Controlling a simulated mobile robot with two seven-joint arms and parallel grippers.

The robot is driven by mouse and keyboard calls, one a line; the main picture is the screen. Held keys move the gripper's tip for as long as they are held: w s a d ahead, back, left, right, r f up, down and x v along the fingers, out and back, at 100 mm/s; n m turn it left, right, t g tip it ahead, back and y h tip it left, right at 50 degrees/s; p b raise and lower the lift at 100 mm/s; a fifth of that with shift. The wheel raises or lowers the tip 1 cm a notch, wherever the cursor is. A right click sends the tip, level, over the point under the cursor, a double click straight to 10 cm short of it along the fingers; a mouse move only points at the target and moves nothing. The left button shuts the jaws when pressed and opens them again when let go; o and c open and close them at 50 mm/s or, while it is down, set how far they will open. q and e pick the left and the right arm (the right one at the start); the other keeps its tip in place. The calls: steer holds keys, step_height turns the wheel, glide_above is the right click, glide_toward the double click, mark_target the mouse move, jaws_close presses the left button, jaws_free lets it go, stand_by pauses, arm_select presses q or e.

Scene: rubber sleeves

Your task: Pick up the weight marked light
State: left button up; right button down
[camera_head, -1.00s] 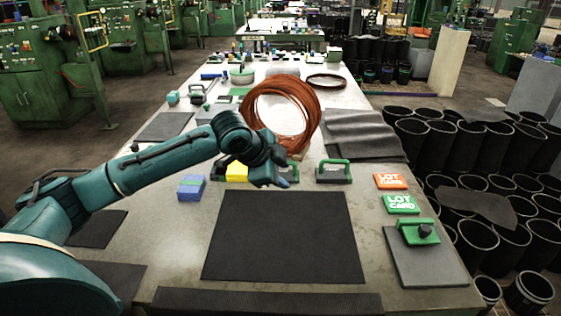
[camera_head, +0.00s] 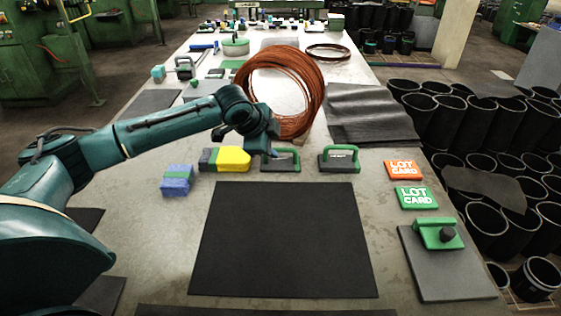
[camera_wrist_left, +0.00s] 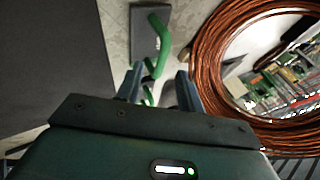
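Two dark weights with green handles stand side by side behind the black mat. The left weight (camera_head: 281,161) is partly behind my left gripper, and the right weight (camera_head: 339,159) stands clear. Both have small pale labels that I cannot read, so I cannot tell which is marked light. My left gripper (camera_head: 268,150) is just above the left weight. In the left wrist view its two fingers (camera_wrist_left: 160,85) are apart, with part of a green handle (camera_wrist_left: 149,90) showing near the left finger. The right weight (camera_wrist_left: 150,30) shows beyond. My right gripper is out of view.
A copper wire coil (camera_head: 283,90) stands close behind the weights. A yellow and dark block (camera_head: 226,160) and a blue block (camera_head: 177,180) lie to the left. Lot cards (camera_head: 405,169) and a grey plate (camera_head: 447,270) lie right. The black mat (camera_head: 280,240) is bare.

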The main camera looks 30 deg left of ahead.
mark_target(280, 148)
arm_select(q)
steer(key=x, duration=0.5)
steer(key=shift+w+f, duration=0.25)
steer(key=shift+w, duration=0.1)
jaws_close()
steer(key=shift+r, duration=0.1)
